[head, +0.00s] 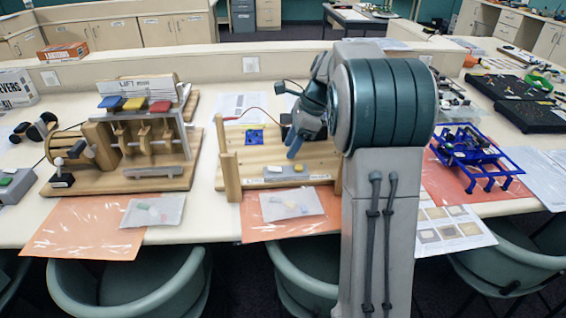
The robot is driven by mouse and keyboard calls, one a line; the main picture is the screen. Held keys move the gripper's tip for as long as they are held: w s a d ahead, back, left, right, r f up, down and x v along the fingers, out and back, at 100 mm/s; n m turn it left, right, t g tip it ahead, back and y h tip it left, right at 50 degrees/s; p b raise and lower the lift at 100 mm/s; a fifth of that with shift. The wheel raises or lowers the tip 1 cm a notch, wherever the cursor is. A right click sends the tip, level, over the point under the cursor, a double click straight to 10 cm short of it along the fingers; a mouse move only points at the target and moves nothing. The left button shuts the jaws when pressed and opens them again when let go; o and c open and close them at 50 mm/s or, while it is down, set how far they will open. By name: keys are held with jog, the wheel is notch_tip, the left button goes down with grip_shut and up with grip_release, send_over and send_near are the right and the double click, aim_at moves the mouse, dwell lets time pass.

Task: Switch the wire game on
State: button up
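A wooden device that looks like the wire game (232,178) stands on the table in the middle of the head view. It has upright wooden posts at the left, a thin red wire above, a blue square panel (254,137) and a pale strip with small light parts (286,171) along its front. I cannot make out which part is the switch or how it is set. My gripper (293,152) hangs over the right half of this device, pointing down, behind the front strip in the picture. Its fingers are small and partly hidden by my arm, so its opening and any contact are unclear.
A wooden lift machine (150,172) with coloured blocks on top stands at left. A blue frame device (480,160) stands at right on an orange sheet. A clear bag (292,204) lies before the middle device. Green chairs (130,285) line the table's front edge.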

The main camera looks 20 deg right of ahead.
aim_at(279, 169)
jog(key=x, duration=0.6)
jog(key=shift+f, duration=0.2)
jog(key=shift+c, duration=0.3)
